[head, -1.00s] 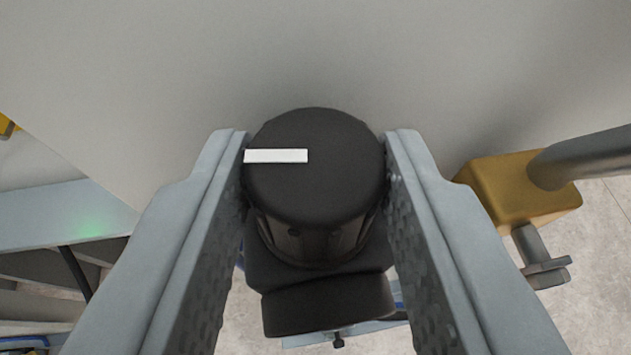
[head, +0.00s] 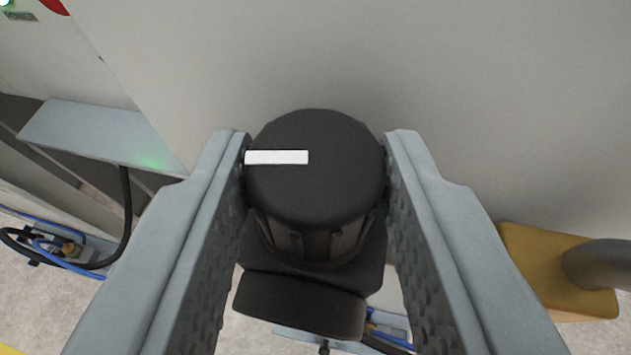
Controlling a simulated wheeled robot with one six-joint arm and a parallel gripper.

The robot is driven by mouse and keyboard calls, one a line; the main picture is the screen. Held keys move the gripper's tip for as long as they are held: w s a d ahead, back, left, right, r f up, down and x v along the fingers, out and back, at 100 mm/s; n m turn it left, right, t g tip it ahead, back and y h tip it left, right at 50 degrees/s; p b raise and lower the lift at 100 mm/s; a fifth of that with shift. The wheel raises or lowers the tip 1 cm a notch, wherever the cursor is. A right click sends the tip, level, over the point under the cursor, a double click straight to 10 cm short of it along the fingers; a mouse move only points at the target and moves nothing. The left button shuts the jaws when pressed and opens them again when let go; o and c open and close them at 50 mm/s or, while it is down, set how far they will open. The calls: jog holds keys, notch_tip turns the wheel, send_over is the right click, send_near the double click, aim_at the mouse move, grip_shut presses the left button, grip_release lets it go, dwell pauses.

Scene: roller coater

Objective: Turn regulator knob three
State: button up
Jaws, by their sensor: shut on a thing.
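The regulator knob (head: 318,190) is a black round cap with a white bar mark pointing to the left in the picture. My gripper (head: 317,160) is shut on it, one finger against its left side and one against its right. Below the knob is the black regulator body (head: 300,303), partly hidden behind the knob and fingers. I cannot read a number on this regulator.
A pale panel wall (head: 400,60) fills the top. A yellow block (head: 555,270) with a grey pipe (head: 605,270) stands at the right. At the left are a grey ledge (head: 95,130) with a green glow, a black hose (head: 126,215) and blue tubing (head: 70,265).

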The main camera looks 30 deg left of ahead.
jog(key=shift+w+d+n+g+y, duration=0.1)
jog(key=shift+d+n+g+y, duration=0.05)
jog(key=shift+n+g+y, duration=0.8)
jog(key=o, duration=1)
jog(key=shift+c, duration=0.2)
jog(key=shift+t, duration=0.25)
jog(key=shift+r, duration=0.1)
jog(key=shift+m+t+h, duration=0.25)
jog(key=shift+t+h, duration=0.1)
jog(key=shift+t, duration=0.05)
jog(key=shift+m+t+h, duration=0.3)
jog(key=shift+m+h, duration=0.2)
jog(key=shift+m, duration=0.1)
jog(key=shift+a+m+t+h, duration=0.3)
jog(key=shift+m+t+h, duration=0.2)
jog(key=shift+m+h, duration=0.65)
jog(key=shift+s+a+m+t+h, duration=0.1)
jog(key=shift+a+m+t+h, duration=0.1)
jog(key=shift+m+h, duration=0.8)
jog(key=shift+s+a+m+t+h, duration=0.1)
jog(key=shift+m+t+h, duration=0.1)
jog(key=shift+m+h, duration=0.75)
